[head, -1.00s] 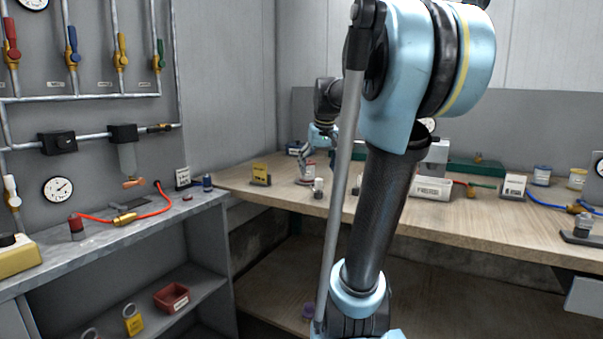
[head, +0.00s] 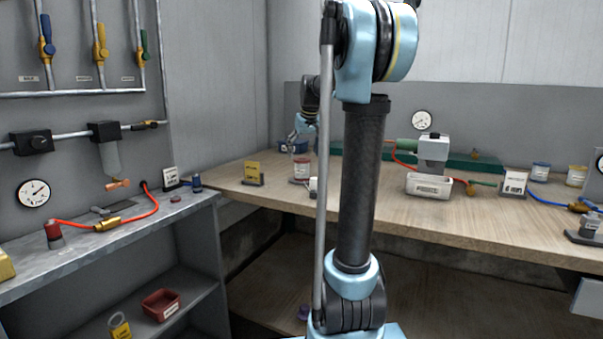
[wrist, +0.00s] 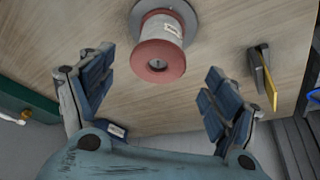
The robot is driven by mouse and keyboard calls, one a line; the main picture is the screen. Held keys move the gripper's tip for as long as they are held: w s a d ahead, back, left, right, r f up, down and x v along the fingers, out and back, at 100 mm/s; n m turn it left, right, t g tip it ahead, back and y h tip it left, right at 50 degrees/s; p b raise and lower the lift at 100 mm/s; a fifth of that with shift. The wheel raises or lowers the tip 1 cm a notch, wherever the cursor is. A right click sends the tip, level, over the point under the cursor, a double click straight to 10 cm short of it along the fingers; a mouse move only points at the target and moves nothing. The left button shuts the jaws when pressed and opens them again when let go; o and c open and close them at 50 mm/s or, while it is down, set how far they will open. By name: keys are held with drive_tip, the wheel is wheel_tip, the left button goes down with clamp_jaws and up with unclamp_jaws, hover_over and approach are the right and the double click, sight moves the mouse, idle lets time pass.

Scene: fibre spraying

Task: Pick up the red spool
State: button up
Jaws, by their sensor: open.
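The red spool (wrist: 158,62) stands on the wooden bench, with red flanges, a pale wound middle and a small label. In the wrist view it lies ahead of and between the spread blue-padded fingers of my gripper (wrist: 156,88), touching neither. My gripper is open and empty. In the head view the spool (head: 301,168) is near the back left of the bench, with my gripper (head: 298,138) just above it. The arm's rod and column hide part of the bench to the right of the spool.
A yellow card in a dark holder (wrist: 263,75) stands right of the spool in the wrist view. A white bin (head: 429,186) stands farther right. A grey side bench (head: 100,245) holds an orange hose.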

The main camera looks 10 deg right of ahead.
sight(301, 170)
drive_tip(key=x, duration=1)
drive_tip(key=shift+w, duration=0.15)
drive_tip(key=c, duration=1.4)
